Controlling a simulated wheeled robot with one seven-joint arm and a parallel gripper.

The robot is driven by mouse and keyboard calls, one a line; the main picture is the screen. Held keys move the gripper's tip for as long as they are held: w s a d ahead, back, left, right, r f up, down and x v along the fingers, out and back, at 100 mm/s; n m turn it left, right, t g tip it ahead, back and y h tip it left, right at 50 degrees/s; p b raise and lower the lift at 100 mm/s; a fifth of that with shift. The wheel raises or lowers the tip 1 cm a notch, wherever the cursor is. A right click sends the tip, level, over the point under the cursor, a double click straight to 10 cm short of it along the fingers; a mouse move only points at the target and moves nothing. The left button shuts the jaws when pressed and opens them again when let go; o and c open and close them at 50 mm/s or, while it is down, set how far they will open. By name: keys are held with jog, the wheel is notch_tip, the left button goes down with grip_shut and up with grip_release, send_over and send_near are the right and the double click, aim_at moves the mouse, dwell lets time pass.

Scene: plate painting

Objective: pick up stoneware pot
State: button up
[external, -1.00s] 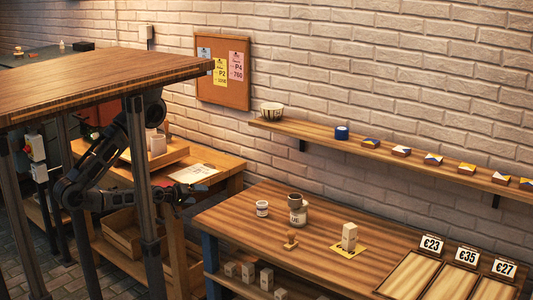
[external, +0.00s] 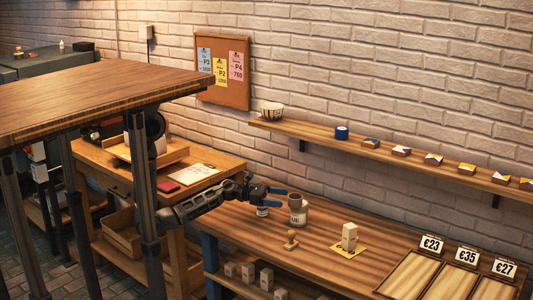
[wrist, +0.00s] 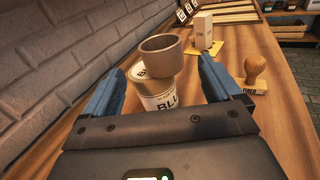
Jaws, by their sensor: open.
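The stoneware pot (external: 295,198) is a small grey-brown cup. It sits on top of a pale jar (external: 299,216) on the wooden workbench. In the wrist view the fingers of my gripper (wrist: 160,68) stand either side of the jar and pot in the picture, with nothing held. I cannot tell whether the fingertips have reached the pot.
A small white jar (external: 262,211) is partly hidden by my gripper. A wooden stamp (external: 291,240) and a pale block (external: 349,236) on a yellow card stand to the right. The brick wall (wrist: 45,75) is close on the left in the wrist view. A tall table (external: 90,88) stands at left.

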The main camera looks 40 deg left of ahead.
aim_at(300, 197)
jog(key=shift+g+h, duration=0.3)
jog(key=x, duration=0.3)
jog(key=r+x, duration=0.1)
jog(key=x, duration=0.5)
jog(key=shift+r+p, duration=0.2)
jog(key=shift+p, duration=0.2)
jog(key=shift+c, duration=0.2)
jog(key=c, duration=1.2)
